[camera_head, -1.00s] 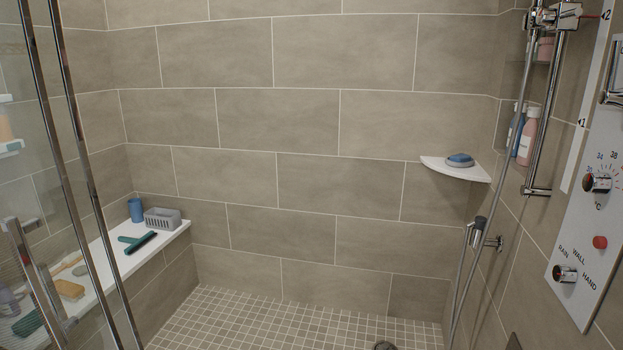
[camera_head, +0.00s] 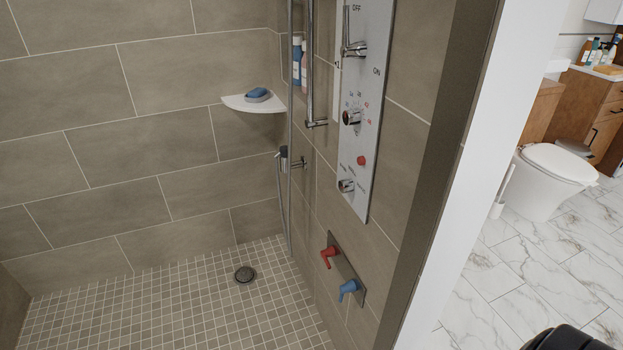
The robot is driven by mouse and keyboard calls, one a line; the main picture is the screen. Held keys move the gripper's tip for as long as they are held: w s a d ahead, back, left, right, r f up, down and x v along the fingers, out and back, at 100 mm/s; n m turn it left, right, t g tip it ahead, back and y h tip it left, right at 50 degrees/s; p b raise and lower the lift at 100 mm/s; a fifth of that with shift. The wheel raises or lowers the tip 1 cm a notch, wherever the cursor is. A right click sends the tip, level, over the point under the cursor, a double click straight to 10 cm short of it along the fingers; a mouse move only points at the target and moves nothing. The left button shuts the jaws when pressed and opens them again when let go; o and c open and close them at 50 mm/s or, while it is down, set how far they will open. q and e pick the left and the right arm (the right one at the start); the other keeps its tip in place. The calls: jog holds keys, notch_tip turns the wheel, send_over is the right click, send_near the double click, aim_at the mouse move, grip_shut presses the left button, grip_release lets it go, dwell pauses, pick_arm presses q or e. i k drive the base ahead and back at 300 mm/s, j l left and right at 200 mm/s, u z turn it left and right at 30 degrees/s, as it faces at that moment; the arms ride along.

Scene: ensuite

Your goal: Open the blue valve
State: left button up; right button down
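The blue valve (camera_head: 349,288) is a small lever handle low on the right shower wall, below the control panel. It sits on a dark metal plate (camera_head: 346,268), to the right of and slightly lower than a similar red valve (camera_head: 329,256). The blue lever slants down to the left. Neither of my grippers can be made out in the head view. A dark rounded shape shows at the bottom right edge, too cut off to identify.
A white control panel (camera_head: 360,110) with knobs and a lever is above the valves. A corner shelf (camera_head: 252,103) holds a soap dish. The tiled floor has a drain (camera_head: 244,274). A door frame (camera_head: 470,165) separates the shower from a toilet (camera_head: 545,180) and marble floor (camera_head: 490,285).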

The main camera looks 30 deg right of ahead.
aim_at(349, 287)
jog(key=z, duration=1.2)
